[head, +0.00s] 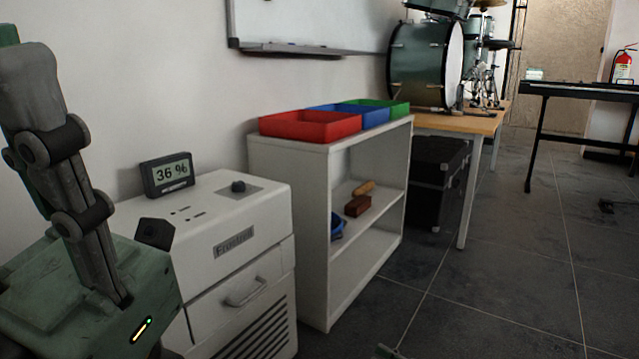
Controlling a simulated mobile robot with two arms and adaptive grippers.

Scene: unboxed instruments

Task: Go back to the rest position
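My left gripper (35,85) is large and close at the left edge in the head view. Its green body with a small lit strip is at the lower left, and grey finger links rise from it to the upper left. Only one finger shows clearly, so I cannot tell whether it is open or shut, and I see nothing held in it. It appears in front of the left side of a white machine (225,215). My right gripper is not clearly in view; a small greenish piece at the bottom edge is too cut off to identify.
A white shelf (325,235) bears red (310,125), blue and green trays, with small items inside. Behind are a table (460,122) with drums and a black case (437,185). The tiled floor at right is mostly clear.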

